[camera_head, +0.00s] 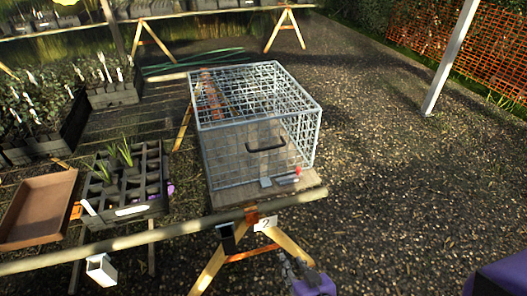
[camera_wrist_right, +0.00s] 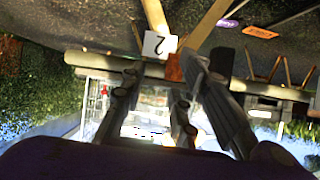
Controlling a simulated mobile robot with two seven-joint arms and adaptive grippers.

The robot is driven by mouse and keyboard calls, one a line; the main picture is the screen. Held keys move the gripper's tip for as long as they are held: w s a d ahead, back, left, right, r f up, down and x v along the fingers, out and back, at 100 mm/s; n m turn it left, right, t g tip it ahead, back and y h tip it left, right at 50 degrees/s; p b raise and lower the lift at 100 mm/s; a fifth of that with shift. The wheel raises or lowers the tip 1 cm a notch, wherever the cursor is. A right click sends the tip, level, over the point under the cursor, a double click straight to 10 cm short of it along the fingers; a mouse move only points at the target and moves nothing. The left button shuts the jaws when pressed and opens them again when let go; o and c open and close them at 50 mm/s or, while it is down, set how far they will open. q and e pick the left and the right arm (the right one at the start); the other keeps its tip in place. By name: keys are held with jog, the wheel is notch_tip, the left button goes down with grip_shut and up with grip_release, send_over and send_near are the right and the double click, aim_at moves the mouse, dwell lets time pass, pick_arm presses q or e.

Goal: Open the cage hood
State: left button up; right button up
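The cage hood (camera_head: 262,110) is a grey wire-mesh box. It sits down on a wooden board (camera_head: 228,196) on a trestle, with a dark handle (camera_head: 267,145) on its front face. A metal latch plate with a red tip (camera_head: 288,180) is at its lower front edge. My right gripper (camera_head: 297,268) is at the bottom of the head view, in front of and below the cage, apart from it. In the right wrist view my right gripper's fingers (camera_wrist_right: 163,85) are spread with nothing clearly between them. My left gripper is not in view.
A white tag marked 2 (camera_head: 265,223) hangs below the board; it also shows in the wrist view (camera_wrist_right: 159,45). A long wooden rail (camera_head: 170,234) runs in front. A black cell tray (camera_head: 128,192) and a brown tray (camera_head: 38,212) stand left. Gravel to the right is clear.

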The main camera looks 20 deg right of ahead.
jog(key=w+r+m+t+b, duration=0.25)
jog(key=w+r+m, duration=0.2)
jog(key=w, duration=0.85)
jog(key=m+t+b, duration=0.1)
jog(key=m+t, duration=0.5)
jog(key=m, duration=0.7)
send_near(267, 148)
jog(key=f+x, duration=0.1)
jog(key=x, duration=0.9)
jog(key=shift+w+r, duration=0.2)
jog(key=shift+r, duration=0.05)
grip_shut()
